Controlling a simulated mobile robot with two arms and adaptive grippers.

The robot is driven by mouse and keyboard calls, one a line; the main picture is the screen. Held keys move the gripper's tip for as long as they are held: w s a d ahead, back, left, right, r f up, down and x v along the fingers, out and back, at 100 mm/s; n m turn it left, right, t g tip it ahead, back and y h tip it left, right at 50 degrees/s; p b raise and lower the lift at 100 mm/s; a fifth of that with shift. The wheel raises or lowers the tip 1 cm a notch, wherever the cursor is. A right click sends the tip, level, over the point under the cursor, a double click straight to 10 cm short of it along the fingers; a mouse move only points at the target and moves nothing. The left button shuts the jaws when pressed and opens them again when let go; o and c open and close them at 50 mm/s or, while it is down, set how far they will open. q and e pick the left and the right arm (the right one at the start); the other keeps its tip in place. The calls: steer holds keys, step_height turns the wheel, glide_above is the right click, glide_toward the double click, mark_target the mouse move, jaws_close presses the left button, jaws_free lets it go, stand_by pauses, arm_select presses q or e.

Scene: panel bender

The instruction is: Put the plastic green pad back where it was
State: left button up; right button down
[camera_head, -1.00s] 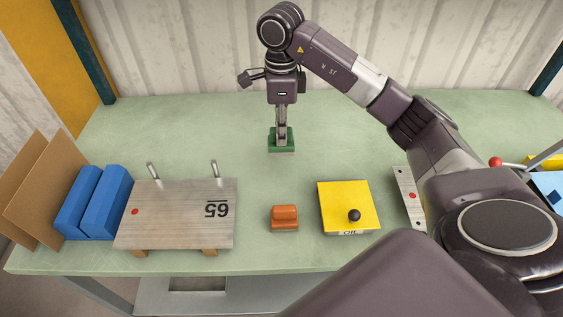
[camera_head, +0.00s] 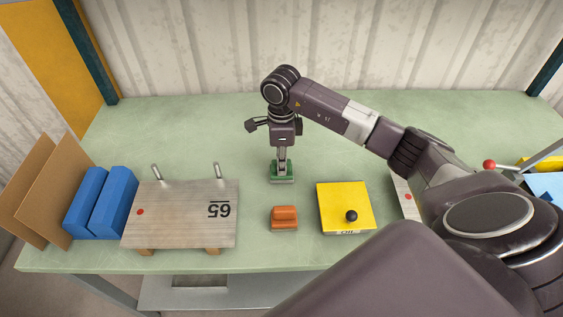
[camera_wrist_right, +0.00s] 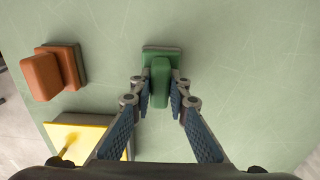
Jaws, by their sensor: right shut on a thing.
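The green pad (camera_head: 282,178) has a flat base and a raised grip. It is at the middle of the table, behind the orange pad (camera_head: 284,218). My right gripper (camera_head: 282,166) comes down on it from above and is shut on its raised grip. In the right wrist view the green pad (camera_wrist_right: 161,82) sits between the fingertips, with its base just below them. I cannot tell whether its base touches the table. My left gripper is not in view.
A yellow box (camera_head: 338,198) with a black knob stands right of the orange pad. A metal plate marked 65 (camera_head: 185,215) and blue blocks (camera_head: 103,203) are at the left. The green table (camera_head: 200,125) is clear at the back.

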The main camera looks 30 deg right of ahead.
steer(key=shift+f, duration=0.2)
steer(key=c, duration=1.8)
jaws_free()
steer(key=shift+c, duration=0.2)
steer(key=shift+r, duration=0.15)
steer(key=shift+r, duration=0.15)
step_height(320, 180, up, 11)
steer(key=b, duration=0.3)
steer(key=shift+b, duration=0.4)
steer(key=shift+r, duration=0.45)
